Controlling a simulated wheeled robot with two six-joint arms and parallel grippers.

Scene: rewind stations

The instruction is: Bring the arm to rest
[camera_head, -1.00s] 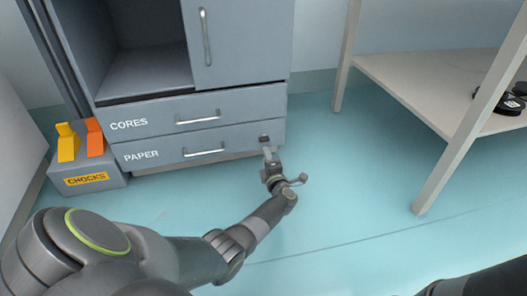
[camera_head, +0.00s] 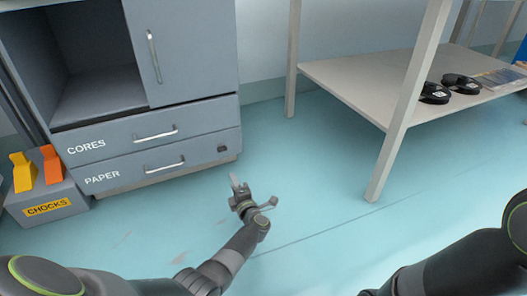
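My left arm reaches in from the bottom left. Its gripper (camera_head: 238,184) is over the turquoise floor, in front of the drawers and apart from them. I see nothing held in it, but it is too small and edge-on to tell whether the fingers are apart. My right arm shows at the bottom right; its gripper is outside the view.
A grey cabinet (camera_head: 205,50) has closed drawers marked CORES (camera_head: 110,140) and PAPER (camera_head: 125,172). A CHOCKS box (camera_head: 70,198) with yellow and orange chocks stands left. A pale shelf rack (camera_head: 345,85) carrying black rolls (camera_head: 434,93) stands right. Floor between is clear.

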